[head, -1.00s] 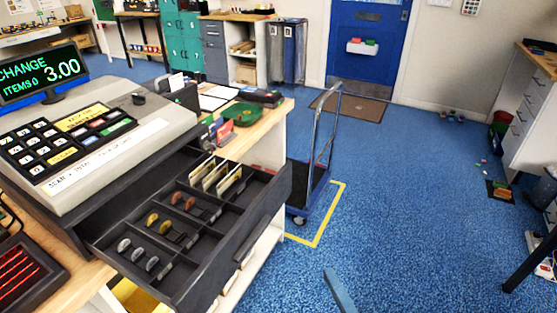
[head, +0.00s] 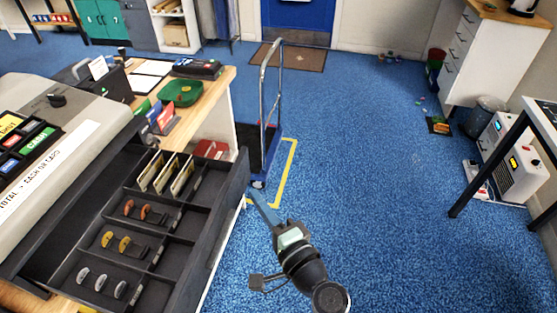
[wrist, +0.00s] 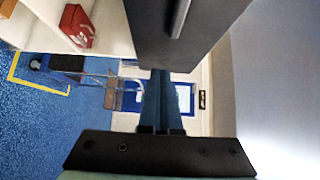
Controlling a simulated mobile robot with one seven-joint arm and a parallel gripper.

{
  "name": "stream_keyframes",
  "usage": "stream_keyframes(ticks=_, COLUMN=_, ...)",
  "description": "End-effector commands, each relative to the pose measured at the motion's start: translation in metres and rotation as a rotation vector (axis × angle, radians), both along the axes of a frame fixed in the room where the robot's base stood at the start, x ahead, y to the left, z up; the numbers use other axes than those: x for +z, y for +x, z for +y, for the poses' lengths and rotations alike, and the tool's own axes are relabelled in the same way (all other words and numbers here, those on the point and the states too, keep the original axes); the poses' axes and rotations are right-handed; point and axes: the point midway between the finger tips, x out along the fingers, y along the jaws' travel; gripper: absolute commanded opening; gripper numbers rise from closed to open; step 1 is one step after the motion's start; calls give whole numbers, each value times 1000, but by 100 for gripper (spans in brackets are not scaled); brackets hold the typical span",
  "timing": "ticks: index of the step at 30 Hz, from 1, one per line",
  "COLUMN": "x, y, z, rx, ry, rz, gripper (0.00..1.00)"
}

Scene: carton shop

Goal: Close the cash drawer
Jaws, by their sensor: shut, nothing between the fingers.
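The cash drawer (head: 226,205) stands pulled out from under the grey cash register (head: 85,112) on the left of the head view. Coins and notes lie in its compartments. My gripper (head: 254,198) is to the right of the drawer's front panel, with its blue fingers shut and empty. In the wrist view the shut fingers (wrist: 160,80) point ahead just below the dark drawer front (wrist: 215,25) and its bar handle (wrist: 180,18). I cannot tell whether the fingertips touch the front.
A blue hand trolley (head: 270,130) stands beyond the drawer inside yellow floor tape. A green tray (head: 181,92) and a clipboard lie on the counter. Blue floor (head: 370,180) is open to the right, up to a table and a white machine (head: 512,165).

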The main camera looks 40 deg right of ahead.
Motion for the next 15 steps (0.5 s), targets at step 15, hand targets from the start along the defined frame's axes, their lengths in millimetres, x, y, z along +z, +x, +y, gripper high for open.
stream_keyframes(ticks=15, x=0, y=14, z=11, rx=-1, ry=-1, rz=-1, gripper=0)
